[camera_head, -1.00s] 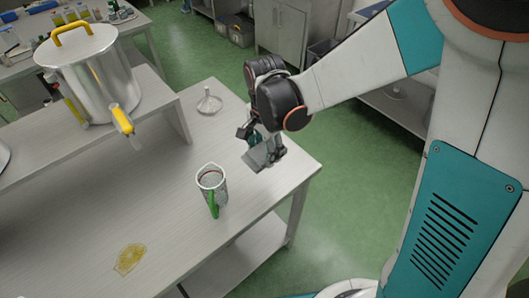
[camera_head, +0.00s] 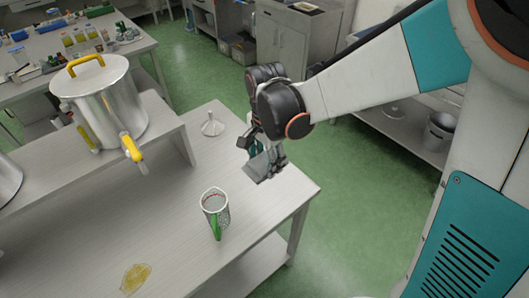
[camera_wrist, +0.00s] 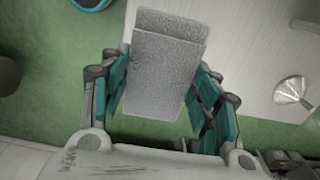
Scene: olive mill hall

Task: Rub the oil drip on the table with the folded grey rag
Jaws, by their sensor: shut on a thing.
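The folded grey rag (camera_wrist: 162,72) is held between the teal-padded fingers of my gripper (camera_wrist: 160,100) in the wrist view. In the head view my gripper (camera_head: 264,152) hangs above the right end of the table (camera_head: 180,225), and the rag (camera_head: 264,168) shows below its fingers, apart from the tabletop. The yellow oil drip (camera_head: 135,279) is a flat patch at the table's near left, at the bottom of the picture. My gripper is well to the right of it and farther back.
A jug with a green handle (camera_head: 216,212) stands between my gripper and the drip. A steel pot with yellow handles (camera_head: 102,98) sits on a raised shelf (camera_head: 165,130) at left. A funnel (camera_head: 212,124) stands behind; it also shows in the wrist view (camera_wrist: 291,91).

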